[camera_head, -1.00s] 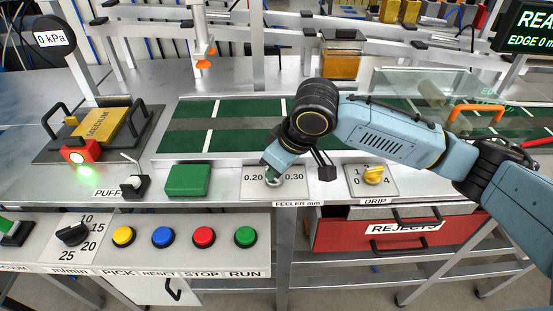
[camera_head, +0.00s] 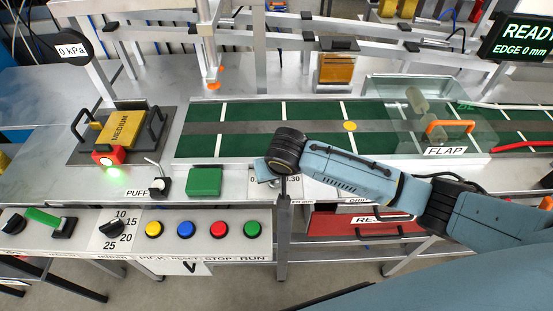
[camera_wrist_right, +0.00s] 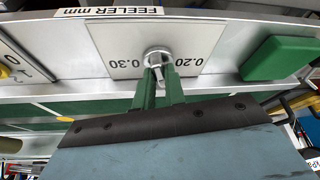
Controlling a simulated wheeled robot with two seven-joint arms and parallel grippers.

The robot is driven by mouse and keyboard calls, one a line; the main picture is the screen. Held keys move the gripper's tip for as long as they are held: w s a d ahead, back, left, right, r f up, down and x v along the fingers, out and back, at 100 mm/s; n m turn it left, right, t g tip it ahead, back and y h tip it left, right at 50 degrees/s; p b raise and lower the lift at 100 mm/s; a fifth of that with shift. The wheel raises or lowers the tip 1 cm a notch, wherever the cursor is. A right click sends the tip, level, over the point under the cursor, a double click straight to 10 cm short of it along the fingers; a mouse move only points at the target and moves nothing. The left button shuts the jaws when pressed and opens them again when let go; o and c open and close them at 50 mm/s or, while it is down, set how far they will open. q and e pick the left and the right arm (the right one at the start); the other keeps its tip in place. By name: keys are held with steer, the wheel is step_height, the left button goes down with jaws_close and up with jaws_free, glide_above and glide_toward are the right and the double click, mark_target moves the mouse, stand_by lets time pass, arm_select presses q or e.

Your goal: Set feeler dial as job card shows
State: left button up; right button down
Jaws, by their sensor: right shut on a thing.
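The feeler dial is a small metal knob (camera_wrist_right: 158,54) on a pale plate (camera_wrist_right: 115,40) marked 0.20 and 0.30, with the FEELER mm label beside it. My right gripper (camera_wrist_right: 158,74) has its green fingers shut on the knob. The exact pointer direction is unclear. In the head view my right wrist covers the knob and most of the plate (camera_head: 260,193); 0.30 shows at its edge. A yellow block marked MEDIUM (camera_head: 121,127) sits in a dark holder at the left; I cannot make out a separate job card. My left gripper is not in view.
A green block (camera_head: 204,181) stands left of the feeler plate. Yellow, blue, red and green buttons (camera_head: 186,229) line the front panel. The green belt (camera_head: 230,144) runs behind, with a clear flap cover (camera_head: 385,100). My right arm crosses over the DRIP plate and red REJECTS drawer (camera_head: 350,223).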

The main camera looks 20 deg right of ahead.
steer(key=m+p, duration=0.1)
steer(key=m+h+p, duration=0.1)
steer(key=m+p, duration=0.2)
steer(key=p, duration=0.1)
steer(key=shift+a+r+m+h, duration=0.25)
steer(key=shift+m+h, duration=0.15)
steer(key=shift+w+f+m+g+h+p, duration=0.1)
steer(key=shift+m+g+h+p, duration=0.3)
steer(key=shift+m+p, duration=0.65)
steer(key=shift+w+m+h+p, duration=0.1)
steer(key=shift+m+h+p, duration=0.2)
steer(key=shift+m, duration=0.65)
steer(key=c, duration=1.5)
jaws_free()
steer(key=shift+f, duration=0.15)
steer(key=shift+o, duration=0.2)
steer(key=v, duration=1.3)
steer(key=shift+r+p, duration=0.25)
steer(key=shift+p, duration=0.1)
steer(key=shift+w, duration=0.15)
